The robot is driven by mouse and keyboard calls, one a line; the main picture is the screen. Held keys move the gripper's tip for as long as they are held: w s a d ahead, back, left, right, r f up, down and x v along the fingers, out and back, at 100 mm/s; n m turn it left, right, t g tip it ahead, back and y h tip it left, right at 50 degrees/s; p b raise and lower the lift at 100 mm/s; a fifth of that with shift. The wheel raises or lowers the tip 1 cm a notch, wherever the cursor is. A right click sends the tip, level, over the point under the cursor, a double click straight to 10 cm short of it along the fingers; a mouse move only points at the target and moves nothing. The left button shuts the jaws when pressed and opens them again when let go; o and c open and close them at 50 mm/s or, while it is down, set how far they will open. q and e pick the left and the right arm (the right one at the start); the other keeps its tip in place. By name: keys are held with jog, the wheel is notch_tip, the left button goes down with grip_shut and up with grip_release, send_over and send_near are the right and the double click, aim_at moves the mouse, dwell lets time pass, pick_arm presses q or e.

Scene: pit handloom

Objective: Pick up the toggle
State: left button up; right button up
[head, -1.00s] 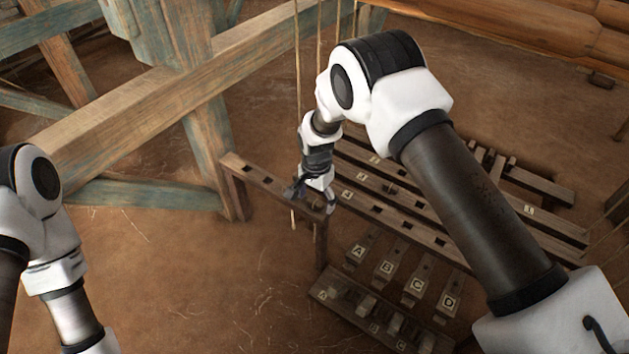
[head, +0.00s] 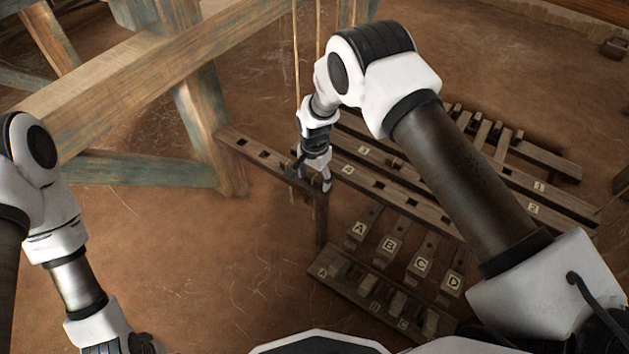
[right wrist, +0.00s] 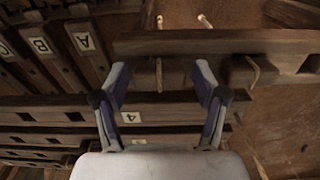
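My right gripper (head: 311,179) is at the near end of a narrow slotted wooden bar (head: 262,160). In the right wrist view its two fingers (right wrist: 160,72) are spread apart, with a slotted bar (right wrist: 225,42) beyond the fingertips. A thin pale upright piece (right wrist: 159,76) shows in the gap between the fingers, touching neither. I cannot tell whether it is the toggle or a cord. A similar pale piece (right wrist: 254,72) is to the right of the fingers. My left gripper (head: 128,346) is cut off by the bottom edge of the head view.
Lettered wooden pedals (head: 390,246) and a rack with pegs (head: 345,284) lie in front of the bar. Long numbered slats (head: 533,208) run behind. Thin cords (head: 296,80) hang close by my right gripper. A heavy beam (head: 125,80) crosses the left. The left floor is clear.

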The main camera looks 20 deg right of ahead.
aim_at(314, 180)
jog(key=c, duration=0.5)
jog(key=shift+c, duration=0.2)
jog(key=shift+r+p, duration=0.3)
jog(key=shift+r, duration=0.15)
jog(key=r+p, duration=0.1)
jog(key=s+r, duration=0.1)
jog(key=r, duration=0.1)
jog(key=shift+a+p, duration=0.15)
jog(key=shift+p, duration=0.2)
pick_arm(q)
notch_tip(314, 180, up, 10)
jog(key=p, duration=0.7)
jog(key=shift+p, duration=0.4)
jog(key=shift+c, duration=0.4)
pick_arm(e)
jog(key=s+a, duration=0.2)
jog(key=s, duration=0.5)
jog(key=s+a+r, duration=0.1)
jog(key=s+a, duration=0.2)
jog(key=s, duration=0.4)
jog(key=shift+a, duration=0.3)
